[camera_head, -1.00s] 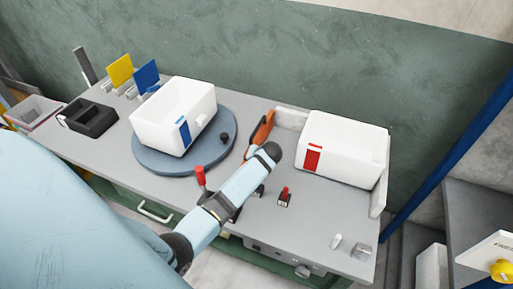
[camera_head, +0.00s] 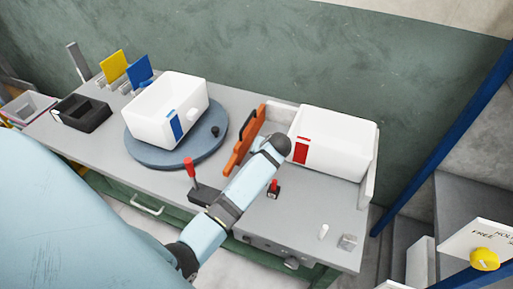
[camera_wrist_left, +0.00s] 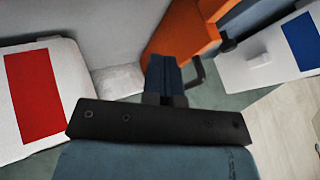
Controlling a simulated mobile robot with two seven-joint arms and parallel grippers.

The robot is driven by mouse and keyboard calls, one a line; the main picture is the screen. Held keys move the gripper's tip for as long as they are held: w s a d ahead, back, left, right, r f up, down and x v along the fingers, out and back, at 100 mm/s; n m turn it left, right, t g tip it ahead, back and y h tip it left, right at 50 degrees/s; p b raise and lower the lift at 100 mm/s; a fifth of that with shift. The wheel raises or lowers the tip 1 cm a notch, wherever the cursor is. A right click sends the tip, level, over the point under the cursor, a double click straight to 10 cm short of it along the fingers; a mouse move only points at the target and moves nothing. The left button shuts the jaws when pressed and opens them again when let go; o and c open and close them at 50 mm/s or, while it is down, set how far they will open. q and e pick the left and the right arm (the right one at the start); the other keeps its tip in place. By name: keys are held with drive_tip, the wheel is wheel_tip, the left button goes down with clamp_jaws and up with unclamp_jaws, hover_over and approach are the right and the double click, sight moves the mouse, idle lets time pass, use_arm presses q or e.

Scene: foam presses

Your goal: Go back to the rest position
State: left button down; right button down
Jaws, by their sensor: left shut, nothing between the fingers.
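My left arm reaches over the grey bench (camera_head: 313,217) in the head view. Its gripper is hidden there behind the dark rounded end of the arm. In the left wrist view my left gripper (camera_wrist_left: 165,75) is shut and empty, with its dark fingers together. A white box with a red label (camera_head: 352,143) is just right of the arm end; it also shows at the left of the left wrist view (camera_wrist_left: 50,100). An orange part (camera_head: 243,142) stands left of the arm end and shows beyond the fingers in the left wrist view (camera_wrist_left: 180,32). My right gripper is not in view.
A white box with a blue label (camera_head: 165,108) sits on a round blue turntable (camera_head: 150,154). A red-handled lever (camera_head: 189,170) and a red switch (camera_head: 273,187) are close to the arm. A black bin (camera_head: 82,114) stands at left. A blue post (camera_head: 445,150) rises at right.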

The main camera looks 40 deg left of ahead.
use_arm(q)
drive_tip(key=s+d+f+m, duration=0.1)
drive_tip(key=s, duration=0.1)
drive_tip(key=s+d+f+m+t+h, duration=0.1)
drive_tip(key=s+d, duration=0.1)
drive_tip(key=s+d+f+m+t+h, duration=0.1)
drive_tip(key=s+d, duration=0.1)
drive_tip(key=shift+s+f, duration=0.1)
drive_tip(key=shift+f, duration=0.25)
drive_tip(key=s+d+f+t+h, duration=0.1)
drive_tip(key=s, duration=0.1)
drive_tip(key=s+d+m+h, duration=0.1)
drive_tip(key=s, duration=0.1)
drive_tip(key=s+d+f+m+t, duration=0.1)
drive_tip(key=s+d, duration=0.1)
drive_tip(key=shift+s+f+t+h, duration=0.2)
drive_tip(key=shift+f+t+h, duration=0.1)
drive_tip(key=shift+h, duration=0.1)
drive_tip(key=s+d+r+m+t+h, duration=0.1)
drive_tip(key=s+d+h, duration=0.1)
drive_tip(key=s+d, duration=0.2)
drive_tip(key=s+d+r+m+t+h, duration=0.1)
drive_tip(key=s+d+t+h, duration=0.1)
drive_tip(key=s, duration=0.7)
drive_tip(key=shift+s+d+h, duration=0.35)
drive_tip(key=shift+d+h, duration=0.25)
drive_tip(key=shift+d, duration=0.65)
